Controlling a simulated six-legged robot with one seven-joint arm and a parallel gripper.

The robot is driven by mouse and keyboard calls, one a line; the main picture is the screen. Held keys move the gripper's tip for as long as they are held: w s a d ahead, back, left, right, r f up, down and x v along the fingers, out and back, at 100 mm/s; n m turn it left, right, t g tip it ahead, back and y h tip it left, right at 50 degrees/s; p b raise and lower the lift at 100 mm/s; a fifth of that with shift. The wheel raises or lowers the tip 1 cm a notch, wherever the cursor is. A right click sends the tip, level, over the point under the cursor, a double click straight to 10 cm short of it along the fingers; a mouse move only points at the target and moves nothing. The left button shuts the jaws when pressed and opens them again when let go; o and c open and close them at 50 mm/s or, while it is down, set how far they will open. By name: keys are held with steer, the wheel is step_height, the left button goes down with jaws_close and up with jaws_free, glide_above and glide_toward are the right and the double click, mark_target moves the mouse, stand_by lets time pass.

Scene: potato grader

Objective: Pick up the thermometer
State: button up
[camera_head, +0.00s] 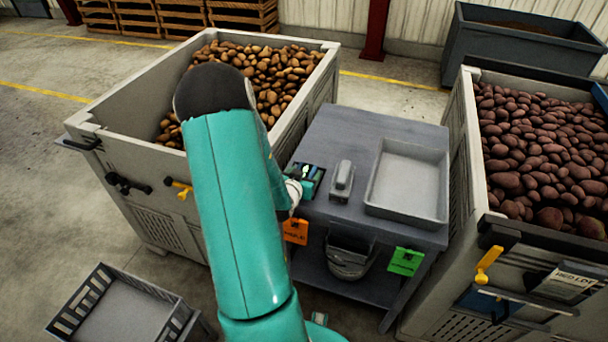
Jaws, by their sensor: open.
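My gripper (307,178) is low over the left side of the grey table (342,130), just past my white wrist joint. It is open. A small pale object (305,172) shows between or below its fingers. It may be the thermometer, but it is too small and too covered to be sure, and I cannot tell whether the fingers touch it. A grey rounded device (342,180) stands on the table just right of my gripper.
A shallow grey tray (445,212) takes up the table's right side. Potato bins stand close on the left (150,155) and right (458,150). A dark bucket (350,262) is below the tabletop. A slatted crate (165,298) is at lower left.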

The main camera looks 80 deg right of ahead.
steer(key=shift+a, duration=0.15)
steer(key=shift+c, duration=0.5)
steer(key=c, duration=0.7)
steer(key=shift+r, duration=0.1)
